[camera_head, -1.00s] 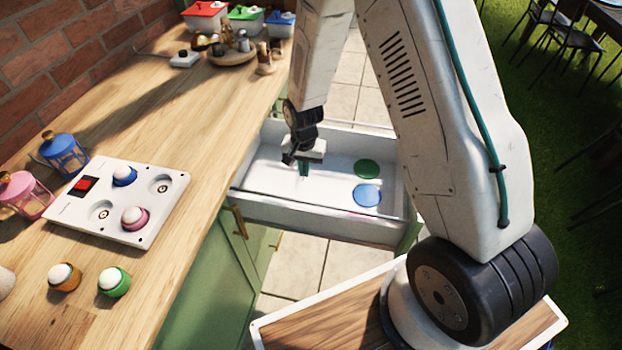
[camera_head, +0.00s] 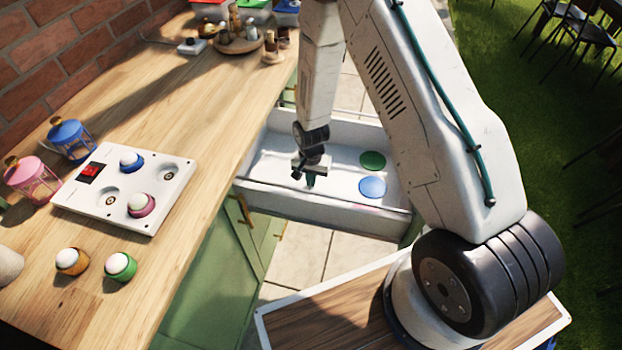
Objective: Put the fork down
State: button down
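My gripper (camera_head: 310,180) points down inside the open white drawer (camera_head: 325,208), left of the two discs. A small teal-green piece shows at its tip. I cannot tell whether this is the fork or part of the fingers, nor whether the fingers are open or shut. No fork shows clearly anywhere. A green disc (camera_head: 372,160) and a blue disc (camera_head: 372,187) lie on the drawer floor.
The wooden counter (camera_head: 190,130) left of the drawer holds a white panel (camera_head: 160,215), egg cups, including a green one (camera_head: 120,267), a blue lantern (camera_head: 70,138) and a pink lantern (camera_head: 32,180). A round tray (camera_head: 237,45) with bottles stands farther back.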

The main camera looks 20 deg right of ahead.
jog(key=shift+f, duration=0.1)
jog(key=c, duration=1.6)
grip_release()
jog(key=shift+c, duration=0.2)
jog(key=s+d+r+n, duration=0.1)
jog(key=s+r, duration=0.1)
jog(key=r, duration=1.2)
jog(key=s+r+n, duration=0.1)
jog(key=s+r, duration=0.1)
jog(key=r, duration=1.1)
jog(key=s+d+r+n, duration=0.1)
jog(key=s+r+n, duration=0.1)
jog(key=s+r, duration=0.8)
jog(key=s+d+r+n+t, duration=0.1)
jog(key=s+r+n, duration=0.2)
jog(key=s+r, duration=0.7)
jog(key=s, duration=0.5)
jog(key=shift+s+d+r, duration=0.15)
jog(key=shift+s+d, duration=0.1)
jog(key=shift+s, duration=0.1)
